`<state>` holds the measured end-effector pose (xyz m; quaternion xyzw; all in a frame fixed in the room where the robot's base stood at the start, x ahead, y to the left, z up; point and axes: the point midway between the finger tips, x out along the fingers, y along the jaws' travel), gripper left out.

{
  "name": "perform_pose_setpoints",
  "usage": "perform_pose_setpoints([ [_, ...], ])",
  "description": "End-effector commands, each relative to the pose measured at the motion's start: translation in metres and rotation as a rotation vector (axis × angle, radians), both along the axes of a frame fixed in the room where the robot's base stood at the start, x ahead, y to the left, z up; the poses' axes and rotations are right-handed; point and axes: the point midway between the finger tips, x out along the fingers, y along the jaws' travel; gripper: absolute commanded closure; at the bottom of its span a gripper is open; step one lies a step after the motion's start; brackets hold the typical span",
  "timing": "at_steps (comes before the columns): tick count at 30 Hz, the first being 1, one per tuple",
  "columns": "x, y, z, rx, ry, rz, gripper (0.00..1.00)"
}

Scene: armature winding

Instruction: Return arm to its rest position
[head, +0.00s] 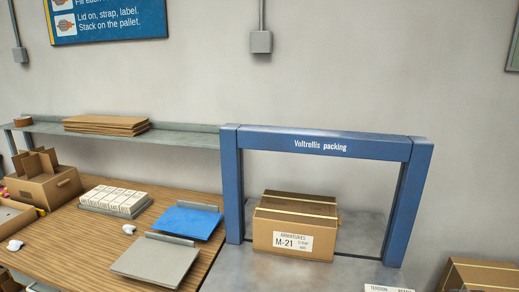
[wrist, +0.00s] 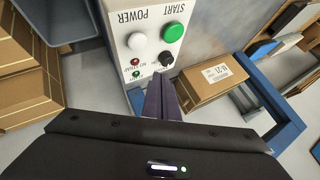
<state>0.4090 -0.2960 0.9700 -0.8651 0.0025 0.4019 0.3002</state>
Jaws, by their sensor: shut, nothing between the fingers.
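My gripper (wrist: 159,82) is shut and empty in the wrist view, its dark fingers pointing at the lower edge of a white control panel (wrist: 118,22). The panel carries a green START button (wrist: 173,31), a white POWER button (wrist: 137,41), a black knob (wrist: 166,60) and small red and green lamps. The fingertips appear just below the knob; I cannot tell whether they touch the panel. My arm and gripper do not show in the head view.
A blue packing frame (head: 320,144) stands over a strapped, labelled carton (head: 292,243), seen also in the wrist view (wrist: 214,80). Left is a wooden bench (head: 62,240) with blue (head: 188,221) and grey (head: 155,262) plates. More cartons (wrist: 30,88) sit left in the wrist view.

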Motion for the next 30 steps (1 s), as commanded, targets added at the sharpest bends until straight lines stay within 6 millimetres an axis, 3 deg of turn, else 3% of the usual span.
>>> perform_pose_setpoints([
  [5, -0.004, 0.001, -0.004, 0.076, 0.046, -0.072, 1.0],
  [10, -0.026, 0.014, -0.021, 0.172, 0.172, -0.148, 1.0],
  [14, -0.043, 0.029, -0.024, 0.201, 0.268, -0.185, 1.0],
  [30, -0.083, 0.135, 0.014, -0.015, 0.532, -0.141, 1.0],
])
